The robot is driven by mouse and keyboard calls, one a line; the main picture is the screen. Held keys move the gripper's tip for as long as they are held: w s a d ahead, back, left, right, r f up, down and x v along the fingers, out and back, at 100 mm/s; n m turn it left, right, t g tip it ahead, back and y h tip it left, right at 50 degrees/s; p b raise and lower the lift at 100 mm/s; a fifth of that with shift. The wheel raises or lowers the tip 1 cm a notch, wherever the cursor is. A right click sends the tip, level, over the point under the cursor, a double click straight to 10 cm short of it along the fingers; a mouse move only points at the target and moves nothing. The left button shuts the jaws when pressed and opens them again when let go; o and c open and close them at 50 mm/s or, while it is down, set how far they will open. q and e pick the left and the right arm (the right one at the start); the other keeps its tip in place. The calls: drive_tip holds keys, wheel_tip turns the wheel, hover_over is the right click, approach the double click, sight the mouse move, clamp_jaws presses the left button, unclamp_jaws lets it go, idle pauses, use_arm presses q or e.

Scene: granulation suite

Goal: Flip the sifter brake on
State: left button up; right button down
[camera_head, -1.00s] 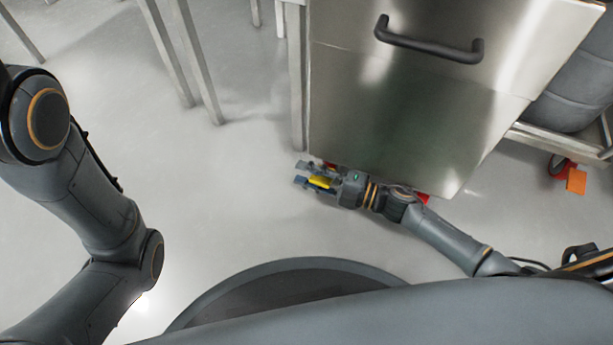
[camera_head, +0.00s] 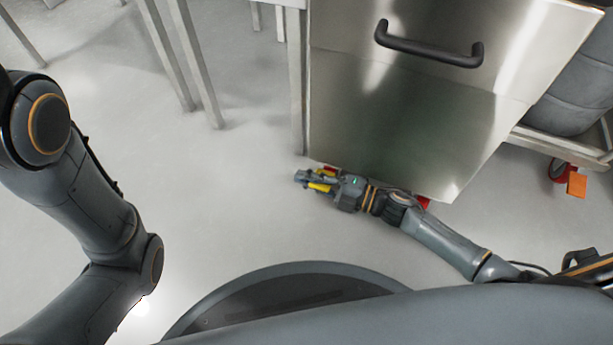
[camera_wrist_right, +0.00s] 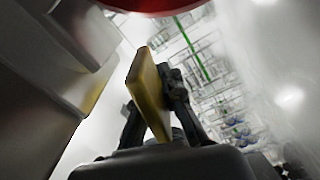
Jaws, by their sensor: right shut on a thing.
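The steel cabinet (camera_head: 400,120) with a dark handle stands at the top middle of the head view, and I take it to be the sifter. Red parts (camera_head: 424,201) show at its lower edge. My right gripper (camera_head: 308,181) is low at its lower left corner, shut on a yellow lever. I take this lever to be the brake; in the right wrist view the yellow lever (camera_wrist_right: 148,92) is a tilted flat plate between the dark fingers. A red rounded part (camera_wrist_right: 150,4) is just above it. My left gripper is out of view.
A second wheeled frame (camera_head: 560,146) with a grey drum (camera_head: 575,90) stands at the right; its red caster has an orange pedal (camera_head: 577,184). Metal legs (camera_head: 200,75) stand at the upper left. The floor (camera_head: 220,200) left of my right gripper is clear.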

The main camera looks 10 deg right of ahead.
drive_tip(key=shift+f, duration=0.1)
drive_tip(key=n, duration=0.1)
drive_tip(key=f+n, duration=0.1)
drive_tip(key=n, duration=0.2)
drive_tip(key=shift+s+f+b, duration=0.1)
drive_tip(key=shift+f+b, duration=0.2)
drive_tip(key=shift+f+n, duration=0.2)
drive_tip(key=shift+n, duration=0.5)
drive_tip(key=shift+f+n, duration=0.2)
drive_tip(key=shift+n, duration=0.5)
drive_tip(key=c, duration=1.4)
unclamp_jaws()
drive_tip(key=shift+c, duration=0.2)
drive_tip(key=v, duration=0.7)
drive_tip(key=shift+d, duration=0.25)
